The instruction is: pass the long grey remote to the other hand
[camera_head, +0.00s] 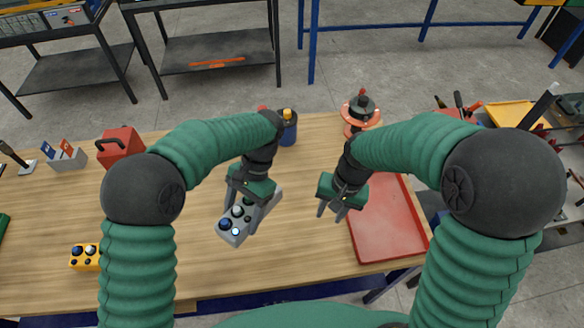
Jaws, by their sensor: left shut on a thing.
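The long grey remote (231,233) has dark and lit round buttons on its top face. It lies at a slant over the wooden table (300,250), left of the middle. My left gripper (240,226) is above it, its fingers shut around the remote's sides. Whether the remote touches the table I cannot tell. My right gripper (331,213) is to the right, with its fingers apart and nothing between them. It is close to the left edge of the red tray (385,254), clear of the remote.
A yellow button box (84,257) sits at the left front. A red box (120,146), a blue can (288,130) and an orange-and-dark object (361,112) stand along the back. The table between the grippers is clear. Tools and a yellow bin (505,114) are at the right.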

